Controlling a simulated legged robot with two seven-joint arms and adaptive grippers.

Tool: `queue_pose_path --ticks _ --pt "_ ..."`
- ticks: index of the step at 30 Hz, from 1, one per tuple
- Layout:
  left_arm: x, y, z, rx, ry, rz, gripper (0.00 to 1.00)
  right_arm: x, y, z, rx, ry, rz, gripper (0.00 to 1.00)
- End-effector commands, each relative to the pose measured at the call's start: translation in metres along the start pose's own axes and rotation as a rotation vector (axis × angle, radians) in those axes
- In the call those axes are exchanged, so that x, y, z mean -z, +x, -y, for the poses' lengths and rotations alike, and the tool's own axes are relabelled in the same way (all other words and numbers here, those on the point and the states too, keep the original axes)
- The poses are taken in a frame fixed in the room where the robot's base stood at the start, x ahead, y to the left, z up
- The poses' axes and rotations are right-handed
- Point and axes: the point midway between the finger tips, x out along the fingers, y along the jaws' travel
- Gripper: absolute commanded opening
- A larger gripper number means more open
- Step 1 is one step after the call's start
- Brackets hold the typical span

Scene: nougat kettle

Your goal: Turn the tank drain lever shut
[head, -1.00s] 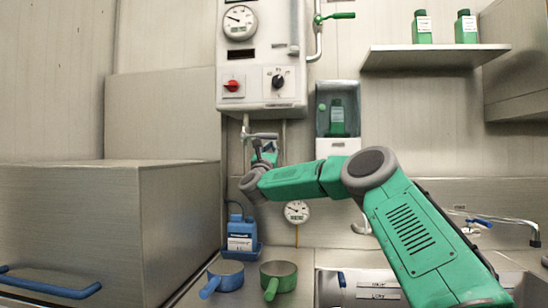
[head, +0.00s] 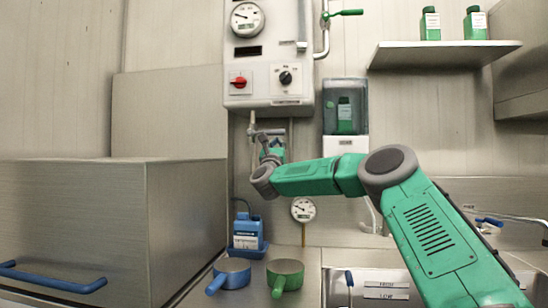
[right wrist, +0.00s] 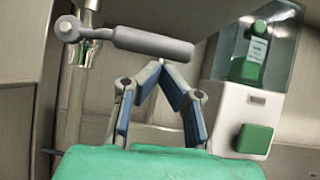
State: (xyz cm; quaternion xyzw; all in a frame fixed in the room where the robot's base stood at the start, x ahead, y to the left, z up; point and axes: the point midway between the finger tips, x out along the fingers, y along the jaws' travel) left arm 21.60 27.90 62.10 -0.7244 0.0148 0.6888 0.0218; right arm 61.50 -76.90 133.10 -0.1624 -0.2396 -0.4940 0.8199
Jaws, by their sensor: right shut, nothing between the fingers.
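The tank drain lever (head: 270,132) is a grey bar under the white wall unit, extending right from a vertical pipe. In the right wrist view the lever (right wrist: 150,42) shows a round pivot at its left end and a thick grip lying nearly level, tilted slightly down to the right. My right gripper (right wrist: 160,66) is shut and empty, its fingertips together just below the grip. Whether they touch it I cannot tell. In the head view my right gripper (head: 266,146) is small and partly hidden by its own wrist. My left gripper is not in view.
The white wall unit (head: 265,95) with a gauge and knobs hangs above. A dispenser (head: 345,107) with a green bottle is to the right. A blue canister (head: 247,232), a blue pan (head: 232,272) and a green pan (head: 286,272) stand below. A steel cabinet (head: 185,215) is at left.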

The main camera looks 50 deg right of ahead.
Motion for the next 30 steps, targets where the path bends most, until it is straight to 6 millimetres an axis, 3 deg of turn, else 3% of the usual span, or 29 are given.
queue_pose_path --ticks 10,21,30 --pt "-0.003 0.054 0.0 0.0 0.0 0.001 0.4 0.036 -0.033 -0.011 -0.001 -0.001 -0.003 0.0" --pt "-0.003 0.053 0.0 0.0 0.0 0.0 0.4 0.026 -0.104 -0.013 -0.004 0.001 -0.001 0.0" --pt "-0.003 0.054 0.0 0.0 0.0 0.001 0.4 0.028 -0.128 -0.012 -0.001 -0.001 -0.002 0.0"
